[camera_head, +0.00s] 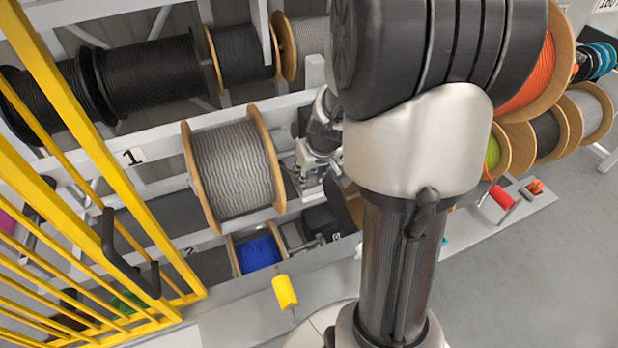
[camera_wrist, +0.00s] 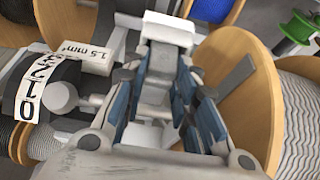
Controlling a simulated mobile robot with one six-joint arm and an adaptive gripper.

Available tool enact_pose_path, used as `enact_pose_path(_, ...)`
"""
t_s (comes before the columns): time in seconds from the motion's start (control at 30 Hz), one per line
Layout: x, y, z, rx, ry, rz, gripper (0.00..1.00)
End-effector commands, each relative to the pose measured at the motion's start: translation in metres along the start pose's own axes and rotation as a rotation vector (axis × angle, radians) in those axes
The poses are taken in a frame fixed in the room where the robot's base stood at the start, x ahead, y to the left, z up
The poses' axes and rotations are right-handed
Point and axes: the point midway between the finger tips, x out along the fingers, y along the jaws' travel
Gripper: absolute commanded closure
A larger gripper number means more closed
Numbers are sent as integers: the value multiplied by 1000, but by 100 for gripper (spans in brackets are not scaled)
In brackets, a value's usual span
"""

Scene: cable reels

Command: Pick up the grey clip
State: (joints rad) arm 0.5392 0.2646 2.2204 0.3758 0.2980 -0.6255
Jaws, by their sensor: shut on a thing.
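My gripper (camera_wrist: 163,78) shows in the wrist view with blue-padded fingers on both sides of a grey piece, which I take as the grey clip (camera_wrist: 157,88). The fingers are shut on it. A pale block joins its far end. In the head view my gripper (camera_head: 312,178) is small, just right of a grey cable reel (camera_head: 234,168) on the rack. The clip cannot be made out there. My own arm hides part of the rack behind it.
In the wrist view, a wooden reel flange (camera_wrist: 235,75) stands close on the right. A counter with number wheels (camera_wrist: 32,98) and a "1.5 mm²" label (camera_wrist: 87,56) are at left. In the head view, a blue reel (camera_head: 258,252) sits below and a yellow barrier (camera_head: 100,150) stands left.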

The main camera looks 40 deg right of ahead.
Motion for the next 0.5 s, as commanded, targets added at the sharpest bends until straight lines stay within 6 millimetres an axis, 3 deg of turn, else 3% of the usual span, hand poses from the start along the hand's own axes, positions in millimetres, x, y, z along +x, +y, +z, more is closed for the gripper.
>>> enact_pose_path(0.23, -8, 0, -4, 0, 3, 0, 98)
enact_pose_path(0.5, -58, 0, -25, -1, 5, 1, 98)
